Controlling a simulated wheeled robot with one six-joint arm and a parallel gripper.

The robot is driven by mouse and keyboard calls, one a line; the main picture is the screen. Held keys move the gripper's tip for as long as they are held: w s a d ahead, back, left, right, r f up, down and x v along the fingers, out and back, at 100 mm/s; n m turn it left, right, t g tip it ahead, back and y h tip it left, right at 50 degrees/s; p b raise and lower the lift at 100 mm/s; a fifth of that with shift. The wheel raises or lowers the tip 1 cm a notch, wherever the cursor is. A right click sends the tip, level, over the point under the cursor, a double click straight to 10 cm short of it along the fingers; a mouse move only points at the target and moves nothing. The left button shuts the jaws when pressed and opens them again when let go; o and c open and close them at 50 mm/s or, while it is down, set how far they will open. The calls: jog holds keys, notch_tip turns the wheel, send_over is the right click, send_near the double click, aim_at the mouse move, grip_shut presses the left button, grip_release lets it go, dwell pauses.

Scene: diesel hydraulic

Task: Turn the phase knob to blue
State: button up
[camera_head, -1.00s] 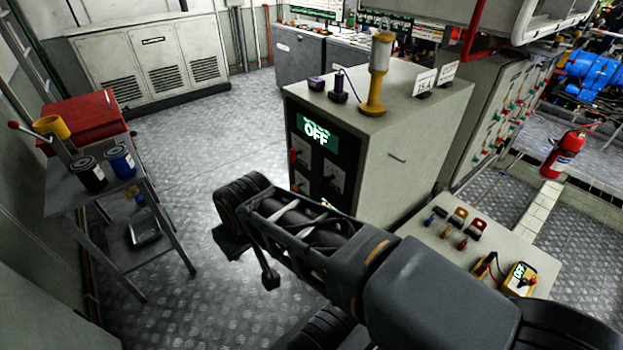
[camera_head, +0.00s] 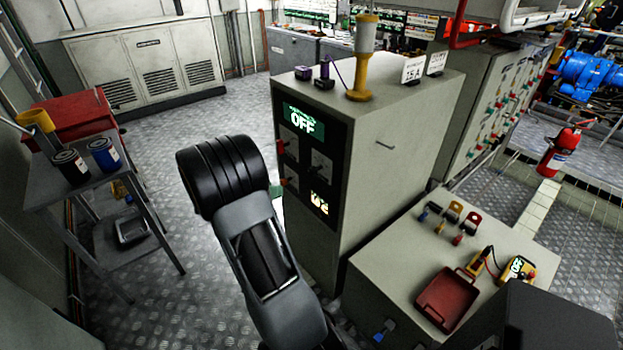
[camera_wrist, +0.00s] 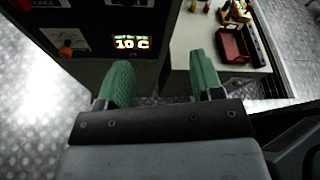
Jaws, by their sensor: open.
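The grey cabinet (camera_head: 395,150) has a dark front panel with a lit green OFF display (camera_head: 303,122) and a lower lit display (camera_head: 319,203). Small red-orange knobs (camera_head: 280,147) show at the panel's left side; I cannot tell which control is the phase knob, and no label is readable. In the wrist view an orange knob (camera_wrist: 66,48) sits left of a display reading "10 C" (camera_wrist: 131,43). My gripper (camera_wrist: 162,78) is open and empty, its green fingers apart, with the lower panel beyond. In the head view my arm mostly hides it.
A low bench (camera_head: 385,265) right of the panel holds a red tray (camera_head: 447,298), a yellow meter (camera_head: 517,270) and small blue, yellow and red pieces. A yellow-based lamp (camera_head: 364,60) stands on the cabinet.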

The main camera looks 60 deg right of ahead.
aim_at(310, 173)
jog(key=w+d+f+n+h+b, duration=0.1)
jog(key=w+d+f+n+h, duration=0.1)
jog(key=d+f+n+h, duration=0.35)
jog(key=shift+n+y, duration=0.45)
jog(key=shift+y, duration=0.4)
jog(key=x, duration=0.9)
jog(key=p+x, duration=0.1)
jog(key=x, duration=0.4)
jog(key=shift+w+d+f, duration=0.3)
jog(key=shift+d+f, duration=0.05)
jog(key=c, duration=0.9)
